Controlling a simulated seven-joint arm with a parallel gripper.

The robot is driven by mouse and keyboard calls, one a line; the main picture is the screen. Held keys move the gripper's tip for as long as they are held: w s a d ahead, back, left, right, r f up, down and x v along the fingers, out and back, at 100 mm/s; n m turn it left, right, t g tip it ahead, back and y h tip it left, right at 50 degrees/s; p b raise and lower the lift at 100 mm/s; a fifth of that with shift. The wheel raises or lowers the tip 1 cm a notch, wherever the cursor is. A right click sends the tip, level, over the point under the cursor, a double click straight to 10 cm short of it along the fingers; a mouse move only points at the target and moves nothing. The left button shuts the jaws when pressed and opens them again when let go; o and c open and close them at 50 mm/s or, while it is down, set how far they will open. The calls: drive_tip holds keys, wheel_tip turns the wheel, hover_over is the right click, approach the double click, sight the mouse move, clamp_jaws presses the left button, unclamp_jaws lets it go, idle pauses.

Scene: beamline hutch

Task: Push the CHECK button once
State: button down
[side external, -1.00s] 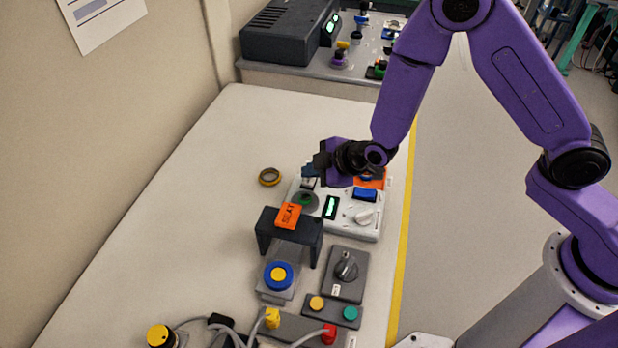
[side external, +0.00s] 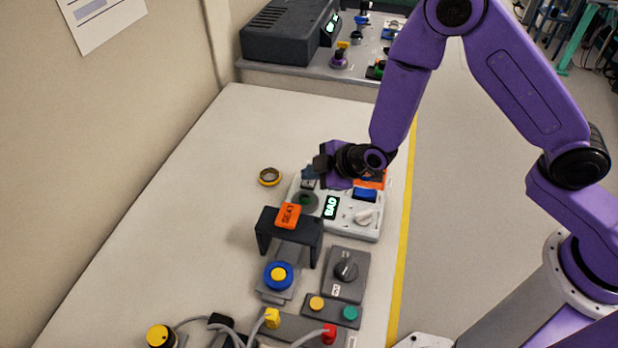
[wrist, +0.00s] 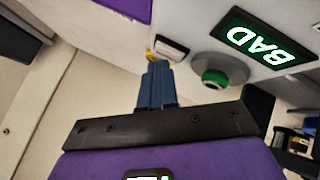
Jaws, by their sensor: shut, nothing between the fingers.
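A white instrument panel (side external: 345,225) stands on the bench with a display (side external: 331,206) that reads BAD; the display also shows in the wrist view (wrist: 268,45). No CHECK lettering is readable. My gripper (side external: 308,180) is shut and empty, pointing down over the panel's far left corner. In the wrist view the closed blue fingertips (wrist: 158,65) are beside a small white plate (wrist: 171,47), which they partly hide. I cannot tell whether they touch anything there. A green round piece in a grey collar (wrist: 215,77) lies right of the fingertips.
A blue rocker (side external: 365,194) and a white knob (side external: 364,217) are on the panel's right. A dark bridge with an orange SEAT tag (side external: 288,216) stands in front. A yellow ring (side external: 270,177) lies left. Bench left of that is clear. Cables and connectors fill the front.

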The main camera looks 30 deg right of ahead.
sight(312, 183)
drive_tip(key=shift+r, duration=0.1)
idle(0.3)
drive_tip(key=shift+r, duration=0.75)
drive_tip(key=shift+r, duration=2.5)
